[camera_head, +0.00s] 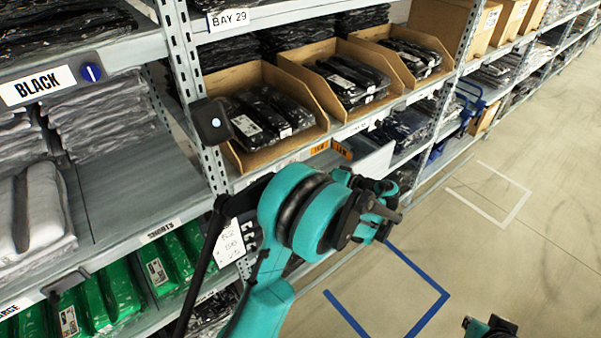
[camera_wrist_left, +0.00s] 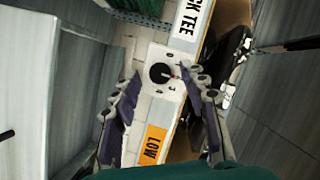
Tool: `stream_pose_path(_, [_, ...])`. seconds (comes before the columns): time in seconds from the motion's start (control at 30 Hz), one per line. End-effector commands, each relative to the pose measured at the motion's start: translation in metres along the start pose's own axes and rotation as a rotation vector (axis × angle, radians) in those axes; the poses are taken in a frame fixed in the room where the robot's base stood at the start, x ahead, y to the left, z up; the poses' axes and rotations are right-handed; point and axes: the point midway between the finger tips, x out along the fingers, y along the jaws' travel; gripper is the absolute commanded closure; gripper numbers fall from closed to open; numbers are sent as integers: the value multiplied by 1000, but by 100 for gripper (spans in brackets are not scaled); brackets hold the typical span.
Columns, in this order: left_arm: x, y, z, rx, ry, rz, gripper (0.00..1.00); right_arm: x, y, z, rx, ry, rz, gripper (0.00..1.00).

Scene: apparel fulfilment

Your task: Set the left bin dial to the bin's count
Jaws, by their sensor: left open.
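The dial (camera_wrist_left: 160,72) is a round black knob on a white plate on the shelf edge, in the left wrist view. A red mark shows on its right side; the printed digits are small, with what looks like a 3 nearby. My left gripper (camera_wrist_left: 159,80) is open, its fingers on either side of the knob, with no clear contact. In the head view my left gripper (camera_head: 375,208) is in front of the shelf and the dial is hidden. The left bin (camera_head: 283,151) is cardboard and holds several black bagged garments. My right gripper (camera_head: 490,326) shows only partly at the bottom edge.
An orange LOW label (camera_wrist_left: 153,145) and a TEE label (camera_wrist_left: 190,22) flank the dial plate. Two more cardboard bins (camera_head: 330,48) stand along the shelf. A steel upright (camera_head: 188,80) is left of the bins. The aisle floor (camera_head: 530,220) at right is clear.

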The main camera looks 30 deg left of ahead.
Motion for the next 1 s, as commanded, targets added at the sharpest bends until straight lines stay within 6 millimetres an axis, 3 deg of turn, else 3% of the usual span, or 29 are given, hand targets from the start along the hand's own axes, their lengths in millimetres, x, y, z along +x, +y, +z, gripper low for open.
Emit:
stream_pose_path(0.5, [-99,1,0,1,4,2,56,0,0,0,0,0,0,100])
stream_pose_path(0.7, [-115,0,0,0,1,1,56,0,0,0,0,0,0,100])
stream_pose_path(1.0, [-116,0,0,0,0,0,56,0,0,0,0,0,0,100])
